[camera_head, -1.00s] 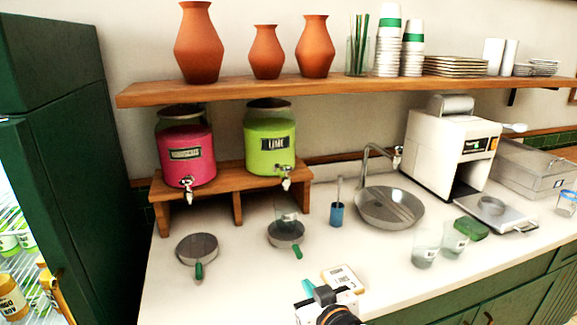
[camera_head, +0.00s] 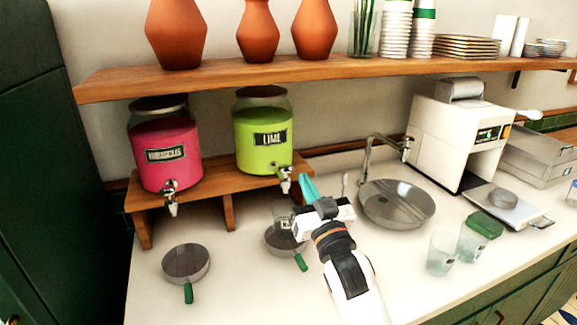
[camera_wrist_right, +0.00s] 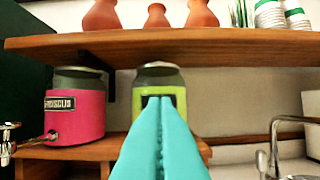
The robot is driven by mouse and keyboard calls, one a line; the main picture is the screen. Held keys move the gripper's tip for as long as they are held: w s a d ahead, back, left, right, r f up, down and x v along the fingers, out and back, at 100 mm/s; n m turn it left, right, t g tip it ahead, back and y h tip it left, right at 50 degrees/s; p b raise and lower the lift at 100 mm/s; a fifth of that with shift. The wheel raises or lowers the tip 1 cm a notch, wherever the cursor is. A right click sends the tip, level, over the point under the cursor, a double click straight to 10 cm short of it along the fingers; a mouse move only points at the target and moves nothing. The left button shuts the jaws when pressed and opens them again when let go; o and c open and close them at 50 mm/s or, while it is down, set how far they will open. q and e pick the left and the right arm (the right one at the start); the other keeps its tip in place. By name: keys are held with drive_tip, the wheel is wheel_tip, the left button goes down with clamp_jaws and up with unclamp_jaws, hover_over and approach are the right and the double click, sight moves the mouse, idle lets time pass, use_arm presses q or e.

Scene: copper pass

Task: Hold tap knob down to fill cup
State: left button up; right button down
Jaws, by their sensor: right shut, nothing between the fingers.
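The green lime dispenser (camera_head: 262,143) stands on a raised wooden stand, with its metal tap (camera_head: 286,176) at the lower front. A clear cup (camera_head: 283,213) stands below that tap on a round green-handled coaster (camera_head: 274,240). My right arm partly hides the cup and coaster. My right gripper (camera_head: 308,187) is shut and empty, its teal fingers just right of the tap. I cannot tell whether they touch it. In the right wrist view the shut fingers cover the tap and the lower part of the lime dispenser (camera_wrist_right: 150,78). My left gripper is not in view.
A pink hibiscus dispenser (camera_head: 165,150) stands to the left, with an empty-looking coaster (camera_head: 186,262) below. A wooden shelf (camera_head: 330,76) runs above. A sink bowl (camera_head: 397,222) and two clear cups (camera_head: 440,255) are to the right.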

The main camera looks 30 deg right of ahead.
wheel_tip(320, 180, up, 4)
drive_tip(key=f+p, duration=0.1)
drive_tip(key=p, duration=0.3)
hover_over(290, 169)
drive_tip(key=s, duration=0.1)
drive_tip(key=shift+a+f, duration=0.2)
drive_tip(key=shift+f, duration=0.75)
drive_tip(key=shift+a+f, duration=0.15)
drive_tip(key=shift+f, duration=0.8)
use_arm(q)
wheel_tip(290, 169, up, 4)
use_arm(e)
drive_tip(key=shift+f, duration=0.1)
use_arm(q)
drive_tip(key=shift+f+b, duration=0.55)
use_arm(e)
drive_tip(key=shift+f, duration=1.1)
